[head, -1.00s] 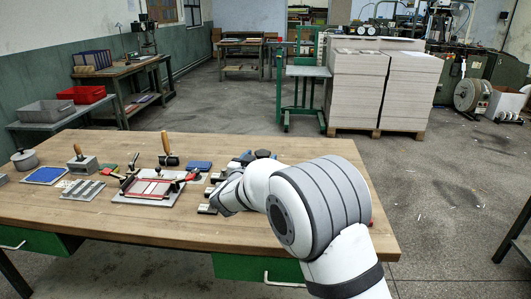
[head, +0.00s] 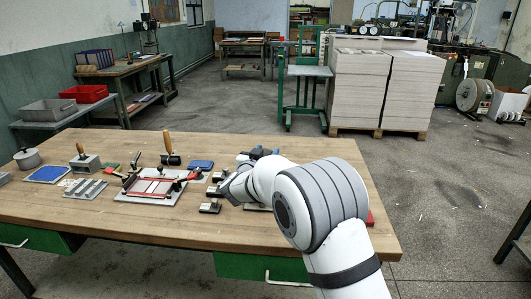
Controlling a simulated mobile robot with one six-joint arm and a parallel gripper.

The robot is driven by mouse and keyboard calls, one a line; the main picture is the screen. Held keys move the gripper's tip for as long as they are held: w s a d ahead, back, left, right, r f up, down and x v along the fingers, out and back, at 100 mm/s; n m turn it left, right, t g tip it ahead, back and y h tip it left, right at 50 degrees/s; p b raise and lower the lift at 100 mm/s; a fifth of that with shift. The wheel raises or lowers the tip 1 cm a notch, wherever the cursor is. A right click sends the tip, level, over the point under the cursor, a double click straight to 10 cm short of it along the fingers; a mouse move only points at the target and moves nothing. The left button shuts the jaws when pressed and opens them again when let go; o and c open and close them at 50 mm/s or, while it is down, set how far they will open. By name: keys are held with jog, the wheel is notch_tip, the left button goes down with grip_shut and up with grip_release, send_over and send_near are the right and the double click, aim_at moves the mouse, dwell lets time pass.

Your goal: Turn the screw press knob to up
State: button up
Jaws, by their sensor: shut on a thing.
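My arm reaches in from the lower right over the workbench. Its dark wrist end, with my gripper (head: 233,189), is over the right part of the bench, right of a row of small black blocks. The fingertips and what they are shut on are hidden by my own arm.
The wooden bench (head: 120,225) holds a plate with red bars (head: 152,189), small black blocks (head: 210,207), a blue pad (head: 47,174), a blue block (head: 201,165) and a grey pot (head: 27,158). The front strip of the bench is clear. Stacked greyboard (head: 358,90) stands behind.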

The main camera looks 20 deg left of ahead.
jog(key=shift+c, duration=0.7)
jog(key=shift+a, duration=0.2)
jog(key=shift+c, duration=0.5)
jog(key=shift+d, duration=0.15)
jog(key=shift+f+n+y+b, duration=0.15)
jog(key=shift+n+y+b, duration=0.55)
jog(key=shift+y+b, duration=0.4)
jog(key=n+y+b, duration=0.1)
jog(key=y+b, duration=0.1)
jog(key=n+y+b, duration=0.1)
jog(key=y+b, duration=0.1)
jog(key=b, duration=0.1)
jog(key=shift+f+n+g+b, duration=0.15)
jog(key=shift+n+g+b, duration=0.15)
jog(key=shift+g+b, duration=0.1)
jog(key=y+b, duration=0.1)
jog(key=b, duration=0.1)
jog(key=n+g+y+b, duration=0.1)
jog(key=b, duration=0.1)
jog(key=shift+a+n, duration=0.2)
jog(key=shift+n, duration=0.1)
jog(key=shift+y+b, duration=0.3)
jog(key=shift+b, duration=0.1)
jog(key=shift+a+r+n+g+y+b, duration=0.1)
jog(key=shift+r+n+g+y+b, duration=0.2)
jog(key=shift+r+n+y+b, duration=0.15)
jog(key=shift+f, duration=0.1)
